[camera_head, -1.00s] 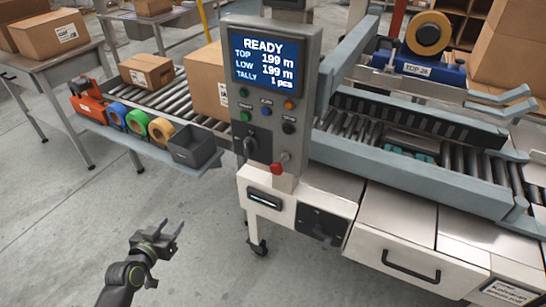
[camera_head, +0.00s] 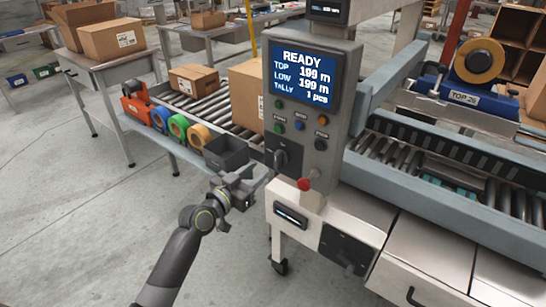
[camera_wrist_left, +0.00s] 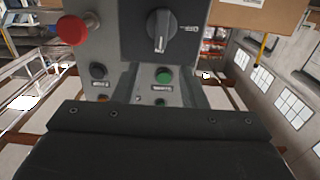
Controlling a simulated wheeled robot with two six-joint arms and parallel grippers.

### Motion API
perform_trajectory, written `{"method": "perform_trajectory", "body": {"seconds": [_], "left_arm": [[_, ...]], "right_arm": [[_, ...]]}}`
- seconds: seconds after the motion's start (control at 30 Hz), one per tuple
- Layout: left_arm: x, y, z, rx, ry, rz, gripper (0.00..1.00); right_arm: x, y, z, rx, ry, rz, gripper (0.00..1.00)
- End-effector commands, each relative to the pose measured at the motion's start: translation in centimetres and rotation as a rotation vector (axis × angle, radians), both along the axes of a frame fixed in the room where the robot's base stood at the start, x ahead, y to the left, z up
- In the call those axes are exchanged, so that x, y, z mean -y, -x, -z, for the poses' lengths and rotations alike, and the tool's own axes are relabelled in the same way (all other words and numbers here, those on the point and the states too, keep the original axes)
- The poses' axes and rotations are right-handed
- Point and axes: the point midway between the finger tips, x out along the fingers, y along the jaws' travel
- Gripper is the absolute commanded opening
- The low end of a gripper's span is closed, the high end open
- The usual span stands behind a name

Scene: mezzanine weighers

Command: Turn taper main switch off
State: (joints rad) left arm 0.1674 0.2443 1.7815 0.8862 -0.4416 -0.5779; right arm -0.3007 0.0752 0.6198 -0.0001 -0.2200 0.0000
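The taper's control box (camera_head: 340,105) carries a lit screen reading READY. Below its buttons is a black rotary switch (camera_head: 281,158) on a dark plate. In the left wrist view the grey switch handle (camera_wrist_left: 160,31) stands up-and-down in the picture, with a small pale mark to its right. My left gripper (camera_head: 256,182) is just left of and below the switch, apart from it, its fingers spread and empty. My right gripper is not in view.
Several buttons sit above. A grey bin (camera_head: 227,153) and tape rolls (camera_head: 179,127) stand on a shelf behind my gripper.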

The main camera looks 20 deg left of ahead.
Motion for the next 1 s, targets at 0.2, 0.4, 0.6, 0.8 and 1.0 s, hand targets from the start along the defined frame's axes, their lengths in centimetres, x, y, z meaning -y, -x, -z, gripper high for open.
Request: {"method": "perform_trajectory", "body": {"seconds": [0.2, 0.4, 0.6, 0.8, 1.0], "left_arm": [[1.4, -3.9, -0.1, 0.001, 0.004, 0.000, 0.38], [2.3, -6.5, 0.0, 0.000, 0.002, 0.000, 0.38], [2.8, -7.7, 0.0, 0.001, 0.001, -0.001, 0.38], [2.8, -7.9, 0.0, 0.000, 0.001, -0.001, 0.38], [2.8, -7.9, 0.0, 0.000, 0.001, -0.001, 0.29]], "right_arm": [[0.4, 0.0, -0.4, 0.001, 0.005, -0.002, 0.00], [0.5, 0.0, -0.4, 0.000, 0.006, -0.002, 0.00], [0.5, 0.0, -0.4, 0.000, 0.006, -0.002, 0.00], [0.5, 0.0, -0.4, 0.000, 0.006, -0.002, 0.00], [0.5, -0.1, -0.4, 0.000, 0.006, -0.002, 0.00]]}}
